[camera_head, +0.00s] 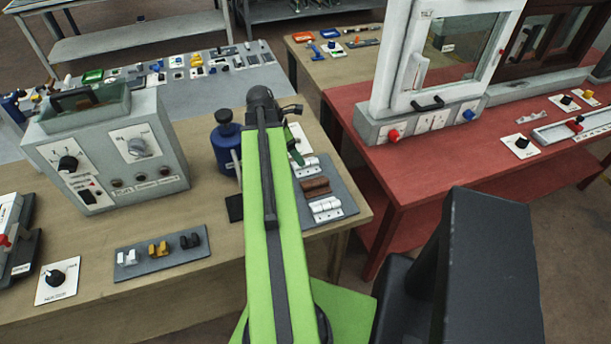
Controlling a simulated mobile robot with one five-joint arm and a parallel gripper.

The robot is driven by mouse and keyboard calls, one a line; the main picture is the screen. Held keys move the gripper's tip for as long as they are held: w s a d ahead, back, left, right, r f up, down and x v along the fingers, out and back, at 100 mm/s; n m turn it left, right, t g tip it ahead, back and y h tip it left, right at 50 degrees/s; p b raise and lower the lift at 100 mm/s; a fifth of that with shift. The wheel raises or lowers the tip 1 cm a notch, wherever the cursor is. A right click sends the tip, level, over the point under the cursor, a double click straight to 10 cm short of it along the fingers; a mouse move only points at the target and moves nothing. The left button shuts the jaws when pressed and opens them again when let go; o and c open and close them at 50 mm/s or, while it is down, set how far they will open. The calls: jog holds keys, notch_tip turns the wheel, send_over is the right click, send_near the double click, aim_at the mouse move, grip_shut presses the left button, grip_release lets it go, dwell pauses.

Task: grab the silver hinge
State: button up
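A silver hinge (326,208) lies at the front of a grey board (342,190), on the wooden table to the right of my green arm. A second silver hinge (308,167) lies at the back of the same board, partly behind my arm. A brown hinge (315,187) lies between the two silver ones. My arm reaches forward over the table and covers the left part of the board. My gripper's fingers do not show. A small dark green part shows beside the arm near the back hinge, and I cannot tell what it is.
A blue bottle (226,149) stands just left of my arm. A grey control box (108,150) stands further left, with a small board of clips (160,250) in front. A red table (450,160) with a white window frame (440,60) is at right.

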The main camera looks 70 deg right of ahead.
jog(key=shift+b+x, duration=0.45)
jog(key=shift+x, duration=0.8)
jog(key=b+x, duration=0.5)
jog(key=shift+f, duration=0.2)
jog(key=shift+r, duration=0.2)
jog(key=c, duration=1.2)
jog(key=shift+p, duration=0.3)
